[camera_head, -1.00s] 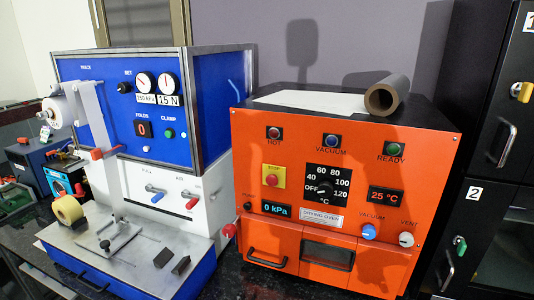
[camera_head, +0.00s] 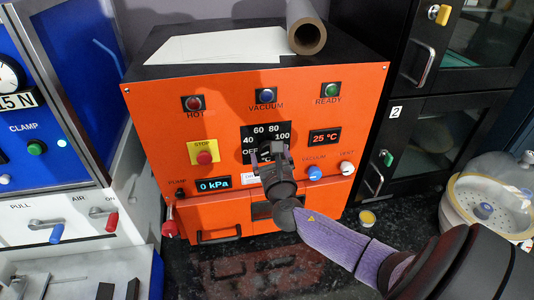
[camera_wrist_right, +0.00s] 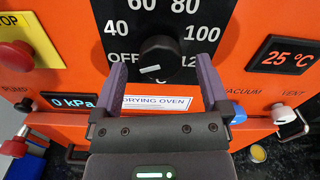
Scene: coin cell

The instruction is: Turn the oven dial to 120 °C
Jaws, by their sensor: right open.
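The orange drying oven (camera_head: 340,100) stands in the middle of the head view. Its round black dial (camera_wrist_right: 160,56) sits on a black scale plate marked OFF, 40, 60, 80, 100 and 120. The dial's white mark points toward the lower left, near OFF. My right gripper (camera_head: 268,158) is in front of the dial and partly hides it in the head view. In the wrist view my right gripper (camera_wrist_right: 160,72) is open, one finger to each side of the dial's lower part. I see gaps there and no clear contact. My left gripper is not in view.
The oven display (camera_head: 324,138) reads 25 °C. A red stop button (camera_head: 204,157) is left of the dial; blue VACUUM (camera_head: 314,172) and white VENT (camera_head: 347,168) knobs are right. A grey tube (camera_head: 306,30) lies on top. A blue machine (camera_head: 50,100) stands left.

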